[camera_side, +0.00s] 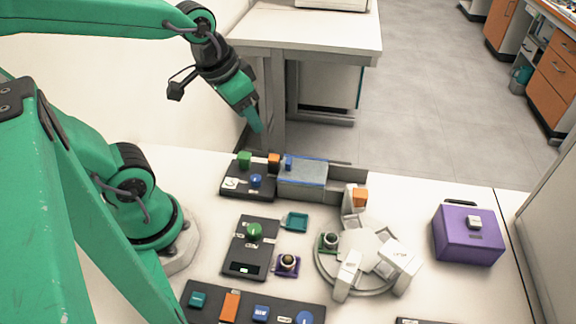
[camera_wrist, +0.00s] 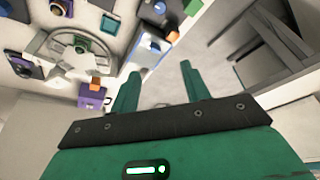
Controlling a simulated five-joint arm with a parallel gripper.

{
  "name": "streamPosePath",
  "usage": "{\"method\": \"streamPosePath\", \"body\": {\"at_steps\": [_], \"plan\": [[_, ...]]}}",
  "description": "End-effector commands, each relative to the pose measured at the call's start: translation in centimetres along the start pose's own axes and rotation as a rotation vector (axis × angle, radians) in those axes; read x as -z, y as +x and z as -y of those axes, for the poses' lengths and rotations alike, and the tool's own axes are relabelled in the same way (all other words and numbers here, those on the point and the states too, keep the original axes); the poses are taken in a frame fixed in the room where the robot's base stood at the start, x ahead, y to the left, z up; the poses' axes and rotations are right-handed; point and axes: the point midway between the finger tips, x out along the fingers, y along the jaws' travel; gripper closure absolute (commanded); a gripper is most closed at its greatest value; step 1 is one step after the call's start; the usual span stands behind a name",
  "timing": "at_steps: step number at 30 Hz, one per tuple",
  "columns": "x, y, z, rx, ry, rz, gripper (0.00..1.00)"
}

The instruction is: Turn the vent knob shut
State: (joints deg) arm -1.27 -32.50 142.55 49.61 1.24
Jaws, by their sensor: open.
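Several knobs show, and I cannot read which is the vent knob. A green round knob (camera_side: 254,231) stands on a dark panel with a small lit display (camera_side: 245,269). A blue round knob (camera_side: 255,181) sits on the back dark panel (camera_side: 233,194), beside a white dial (camera_side: 231,183). Another blue round knob (camera_side: 304,318) is at the right end of the front panel, partly cut off. My gripper (camera_side: 257,130) is above and behind the back panel, touching nothing. In the wrist view its fingers (camera_wrist: 159,74) are apart with nothing between them.
A grey box with a blue-edged top (camera_side: 303,177) stands right of the back panel. A round ring stage (camera_side: 323,279) with white blocks is at centre right. A purple box (camera_side: 466,236) stands farther right. A teal tray (camera_side: 295,221) lies between. A side table (camera_side: 310,30) is behind.

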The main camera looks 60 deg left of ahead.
Motion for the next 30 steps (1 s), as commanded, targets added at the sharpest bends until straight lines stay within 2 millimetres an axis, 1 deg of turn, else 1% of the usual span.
{"method": "streamPosePath", "body": {"at_steps": [1,9,16,18,22,30], "plan": [[-0.1,1.0,0.1,0.001,-0.001,0.035,0.54],[-0.7,5.5,0.8,0.001,0.0,0.19,0.54],[-1.7,8.9,1.2,-0.004,0.0,0.302,0.54],[-1.9,9.6,1.3,-0.005,0.0,0.324,0.54],[-2.2,10.3,1.4,-0.007,0.0,0.348,0.54],[-2.4,10.5,1.4,-0.008,0.0,0.355,0.54]]}}
